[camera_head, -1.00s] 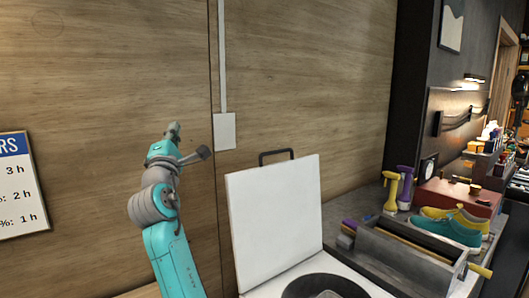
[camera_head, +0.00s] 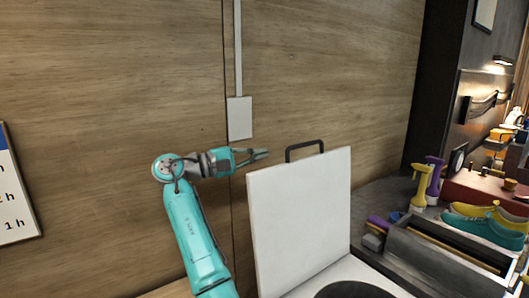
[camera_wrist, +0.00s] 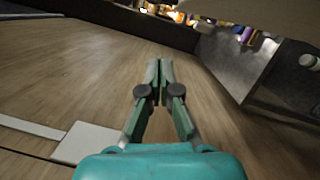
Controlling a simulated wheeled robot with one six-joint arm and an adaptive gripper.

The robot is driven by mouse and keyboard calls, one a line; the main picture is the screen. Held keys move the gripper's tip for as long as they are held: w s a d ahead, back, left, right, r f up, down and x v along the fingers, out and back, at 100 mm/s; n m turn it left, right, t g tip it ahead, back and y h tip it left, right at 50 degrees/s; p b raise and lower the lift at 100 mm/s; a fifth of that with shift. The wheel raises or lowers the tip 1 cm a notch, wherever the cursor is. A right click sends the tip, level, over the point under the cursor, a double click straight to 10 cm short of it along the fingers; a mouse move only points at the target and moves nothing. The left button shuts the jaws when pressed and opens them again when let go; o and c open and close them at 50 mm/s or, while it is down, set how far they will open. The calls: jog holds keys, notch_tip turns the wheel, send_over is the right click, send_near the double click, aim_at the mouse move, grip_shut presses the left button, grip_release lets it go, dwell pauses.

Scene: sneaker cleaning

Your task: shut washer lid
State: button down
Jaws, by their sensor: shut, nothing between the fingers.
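The white washer lid (camera_head: 301,222) stands open and upright in the head view. A dark handle (camera_head: 305,149) sits on its top edge. Part of the washer's white top with a dark round opening (camera_head: 360,290) shows below it, cut off by the frame's bottom. My gripper (camera_head: 262,155) is to the left of the handle, a little above the lid's upper left corner, and points right. It looks apart from the handle. In the wrist view my gripper's fingers (camera_wrist: 159,70) are together with nothing between them.
A wooden wall with a white switch box (camera_head: 240,118) stands behind the arm. To the right of the lid, a dark counter holds a grey tool caddy (camera_head: 440,255), spray bottles (camera_head: 421,186) and teal and yellow sneakers (camera_head: 485,229). A sign (camera_head: 15,195) hangs at the left.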

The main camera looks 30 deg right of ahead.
aim_at(295, 147)
jog(key=shift+s+d+r, duration=0.35)
jog(key=shift+s+d, duration=0.55)
jog(key=shift+d, duration=0.4)
jog(key=shift+s+d+r, duration=0.3)
jog(key=shift+s+d, duration=0.55)
jog(key=shift+d, duration=0.5)
jog(key=shift+s+d+r, duration=0.35)
jog(key=shift+s+d, duration=0.55)
jog(key=shift+d, duration=0.4)
